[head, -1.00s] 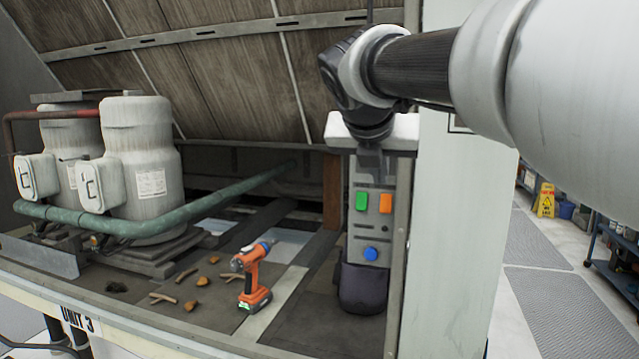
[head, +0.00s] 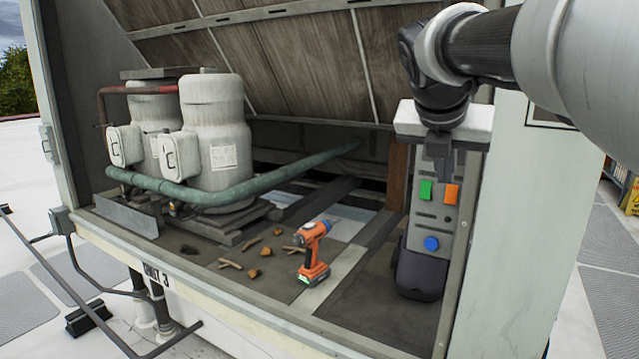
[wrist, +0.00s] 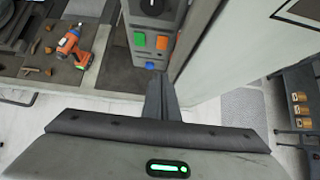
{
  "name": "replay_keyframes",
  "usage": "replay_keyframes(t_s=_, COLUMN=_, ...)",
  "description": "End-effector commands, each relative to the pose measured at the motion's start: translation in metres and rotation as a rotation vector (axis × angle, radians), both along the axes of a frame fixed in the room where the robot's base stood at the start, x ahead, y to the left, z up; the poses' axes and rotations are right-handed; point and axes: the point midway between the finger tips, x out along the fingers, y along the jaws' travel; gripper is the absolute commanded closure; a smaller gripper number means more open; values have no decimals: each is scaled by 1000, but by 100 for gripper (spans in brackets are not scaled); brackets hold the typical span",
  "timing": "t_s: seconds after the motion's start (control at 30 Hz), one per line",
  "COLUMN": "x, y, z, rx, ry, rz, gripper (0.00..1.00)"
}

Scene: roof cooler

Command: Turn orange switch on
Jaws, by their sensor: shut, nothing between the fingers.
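The orange switch (head: 451,194) is on the grey control panel (head: 453,222) at the right side of the open unit. It sits just right of a green switch (head: 425,190). In the wrist view the orange switch (wrist: 162,42) is near the top, above and beyond my fingertips. My gripper (head: 439,152) appears above the two switches in the head view, covering the panel's upper part. In the wrist view my gripper (wrist: 158,76) is shut and empty, its tips apart from the orange switch. Whether the orange switch is on or off cannot be told.
A blue button (head: 431,243) is lower on the panel, and a black knob (wrist: 152,6) is higher. An orange drill (head: 313,252) and several scraps lie on the unit floor. White tanks (head: 218,140) stand left. A pale wall (head: 510,220) stands right of the panel.

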Motion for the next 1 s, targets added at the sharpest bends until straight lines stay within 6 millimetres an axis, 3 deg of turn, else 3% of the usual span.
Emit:
replay_keyframes(t_s=0.17, x=9, y=-6, z=-13, rx=0, ry=5, rz=-1, gripper=100)
replay_keyframes(t_s=0.6, x=60, y=-41, z=-76, rx=0, ry=3, rz=-1, gripper=100)
replay_keyframes(t_s=0.8, x=83, y=-56, z=-76, rx=1, ry=1, rz=-1, gripper=100)
replay_keyframes(t_s=1.0, x=90, y=-60, z=-77, rx=0, ry=0, rz=0, gripper=100)
